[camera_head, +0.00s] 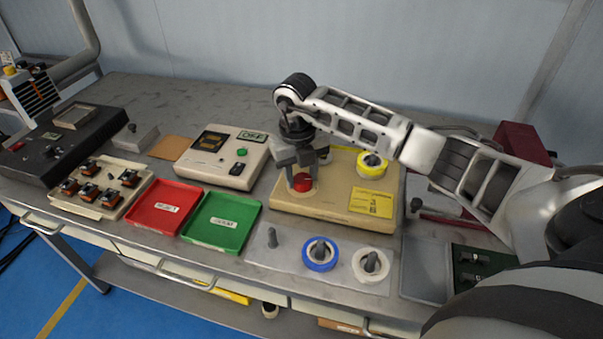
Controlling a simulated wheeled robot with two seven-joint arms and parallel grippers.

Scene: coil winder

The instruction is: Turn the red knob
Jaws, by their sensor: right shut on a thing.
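The red knob (302,183) stands at the front left corner of a beige box-shaped device (336,200) in the middle of the bench. My right gripper (302,179) points down over the knob from above, with its fingers on either side of it. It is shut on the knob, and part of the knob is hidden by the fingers. My right arm comes in from the right and crosses above the device. My left gripper is not in view.
A red tray (150,222) and a green tray (214,240) lie to the left. A beige unit with a display (214,173) stands behind them. Blue (320,266) and white (357,266) rings sit on pegs in front. A dark red press (522,143) stands at the right.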

